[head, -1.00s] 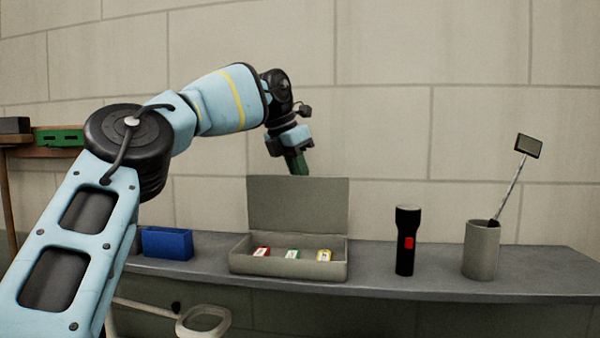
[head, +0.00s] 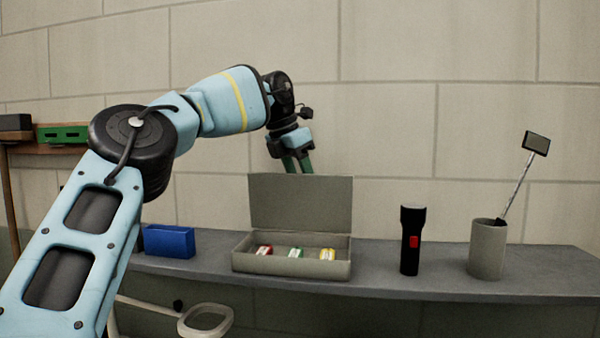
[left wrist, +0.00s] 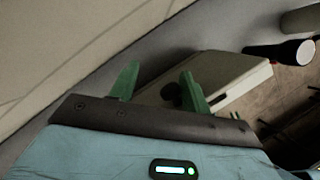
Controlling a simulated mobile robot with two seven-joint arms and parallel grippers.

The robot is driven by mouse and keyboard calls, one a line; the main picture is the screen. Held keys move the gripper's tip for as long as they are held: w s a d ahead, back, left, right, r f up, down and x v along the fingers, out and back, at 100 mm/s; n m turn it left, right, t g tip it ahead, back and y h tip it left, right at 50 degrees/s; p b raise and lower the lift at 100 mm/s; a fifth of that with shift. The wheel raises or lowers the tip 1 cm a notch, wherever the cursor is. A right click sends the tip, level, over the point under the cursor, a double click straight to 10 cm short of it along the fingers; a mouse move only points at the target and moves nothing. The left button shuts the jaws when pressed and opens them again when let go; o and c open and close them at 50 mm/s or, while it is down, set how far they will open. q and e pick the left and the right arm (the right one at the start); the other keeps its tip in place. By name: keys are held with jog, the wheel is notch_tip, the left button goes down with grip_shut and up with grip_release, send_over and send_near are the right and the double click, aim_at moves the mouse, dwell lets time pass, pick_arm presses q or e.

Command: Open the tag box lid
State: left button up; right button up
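The tag box (head: 290,264) is a grey box on the shelf. Its lid (head: 300,203) stands upright at the back, open. Inside lie a red tag (head: 264,250), a green tag (head: 296,253) and a yellow tag (head: 327,254), each partly white. My left gripper (head: 298,168) is above and behind the raised lid, pointing down; the lid hides part of its fingertips. My right gripper is not in view.
A blue bin (head: 168,242) stands left of the box. A black flashlight (head: 411,240) and a grey cup (head: 487,250) holding an inspection mirror (head: 536,143) stand to the right. The grey shelf (head: 385,281) runs along a block wall. A white loop-shaped object (head: 206,319) is below its edge.

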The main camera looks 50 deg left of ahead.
pick_arm(q)
jog(key=shift+a+f, duration=0.15)
jog(key=shift+f, duration=0.2)
jog(key=v, duration=0.8)
jog(key=shift+r+p, duration=0.2)
jog(key=shift+p, duration=0.2)
